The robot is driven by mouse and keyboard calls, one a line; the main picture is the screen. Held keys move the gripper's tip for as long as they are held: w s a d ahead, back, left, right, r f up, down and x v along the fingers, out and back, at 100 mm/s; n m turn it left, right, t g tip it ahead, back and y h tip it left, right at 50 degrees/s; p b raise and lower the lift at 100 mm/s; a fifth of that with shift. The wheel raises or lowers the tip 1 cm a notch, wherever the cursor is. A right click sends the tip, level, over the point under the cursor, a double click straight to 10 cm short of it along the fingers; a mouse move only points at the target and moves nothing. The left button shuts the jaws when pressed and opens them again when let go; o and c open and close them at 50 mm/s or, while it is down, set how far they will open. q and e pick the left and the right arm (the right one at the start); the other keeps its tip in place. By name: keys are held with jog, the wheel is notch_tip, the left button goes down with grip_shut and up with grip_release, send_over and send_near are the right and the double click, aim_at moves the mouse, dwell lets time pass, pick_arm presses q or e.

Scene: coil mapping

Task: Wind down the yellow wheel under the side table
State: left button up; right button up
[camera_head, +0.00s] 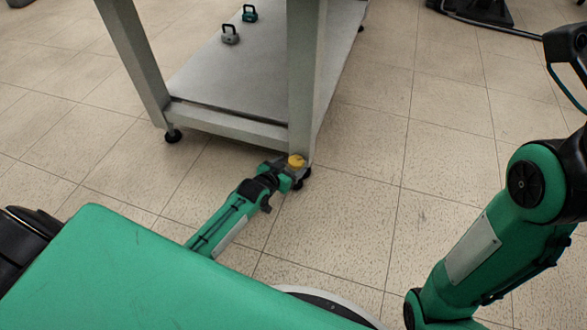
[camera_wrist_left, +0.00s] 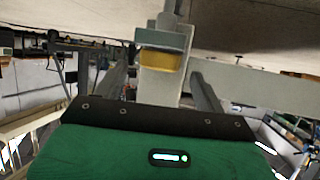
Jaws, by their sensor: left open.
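The side table (camera_head: 306,95) is grey with thick legs and a low shelf. The yellow wheel (camera_head: 296,161) is a small round piece low on its near right leg, just above a black foot. My left gripper (camera_head: 286,172) is at that leg, low by the floor, with its fingers around the wheel's height. In the left wrist view the yellow wheel (camera_wrist_left: 162,62) shows ahead between the two open fingers (camera_wrist_left: 163,88), with a gap on each side. I see no contact. My right arm stands at the right; its gripper does not show.
Two kettlebell-like weights, one grey (camera_head: 229,34) and one teal (camera_head: 249,13), stand on the low shelf (camera_head: 240,75). Another black foot (camera_head: 173,135) is under the near left leg. The tiled floor (camera_head: 380,150) right of the table is clear. A dark stand (camera_head: 478,10) is at the back.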

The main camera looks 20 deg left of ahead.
aim_at(296, 161)
pick_arm(q)
jog(key=shift+b+x, duration=0.6)
jog(key=shift+x, duration=0.85)
jog(key=c, duration=1)
jog(key=shift+o, duration=0.2)
jog(key=shift+w+r, duration=0.1)
jog(key=shift+r+m+h, duration=0.1)
jog(key=shift+m+h, duration=0.4)
jog(key=shift+h, duration=0.1)
jog(key=shift+m+h, duration=0.3)
